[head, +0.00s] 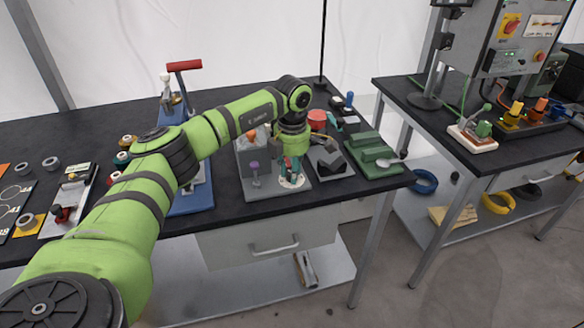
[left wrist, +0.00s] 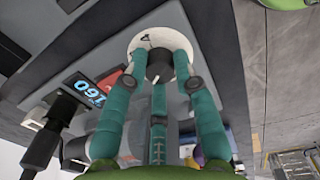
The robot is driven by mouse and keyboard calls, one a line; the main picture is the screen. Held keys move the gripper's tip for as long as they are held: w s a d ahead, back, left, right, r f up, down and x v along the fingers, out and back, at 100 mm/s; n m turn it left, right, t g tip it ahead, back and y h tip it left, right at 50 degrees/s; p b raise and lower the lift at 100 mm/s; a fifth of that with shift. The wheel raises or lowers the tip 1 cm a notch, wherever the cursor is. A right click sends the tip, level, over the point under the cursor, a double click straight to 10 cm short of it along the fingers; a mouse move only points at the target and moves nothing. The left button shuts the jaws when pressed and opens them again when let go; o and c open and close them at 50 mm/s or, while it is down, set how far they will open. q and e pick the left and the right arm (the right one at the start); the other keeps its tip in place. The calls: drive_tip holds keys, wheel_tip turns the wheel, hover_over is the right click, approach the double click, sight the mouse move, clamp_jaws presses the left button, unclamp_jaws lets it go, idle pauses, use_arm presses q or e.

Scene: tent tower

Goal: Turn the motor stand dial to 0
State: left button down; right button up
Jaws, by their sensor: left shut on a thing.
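The motor stand (head: 249,188) is a grey plate on the dark bench, below the forearm of my left arm. Its white round dial (head: 291,182) is at the right front of the plate. In the left wrist view, the dial (left wrist: 137,43) has a black knob (left wrist: 159,66) with a pale pointer line. My left gripper (head: 292,171) reaches down over the dial, and its teal fingers (left wrist: 160,72) are shut on the knob from both sides. The dial's scale is mostly hidden.
A purple-topped post (head: 254,168) stands left of the dial on the plate. A dark block fixture (head: 330,162) and a green fixture (head: 375,155) sit to the right. A blue stand (head: 192,201) is at the left. The bench's front edge is close to the dial.

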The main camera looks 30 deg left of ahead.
use_arm(q)
drive_tip(key=n+p, duration=0.1)
drive_tip(key=n, duration=0.5)
drive_tip(key=shift+a+n, duration=0.1)
drive_tip(key=shift+n, duration=0.2)
drive_tip(key=n+p, duration=0.1)
drive_tip(key=n, duration=0.4)
drive_tip(key=shift+f, duration=0.1)
drive_tip(key=shift+s, duration=0.1)
drive_tip(key=c, duration=1.1)
unclamp_jaws()
drive_tip(key=shift+o, duration=0.6)
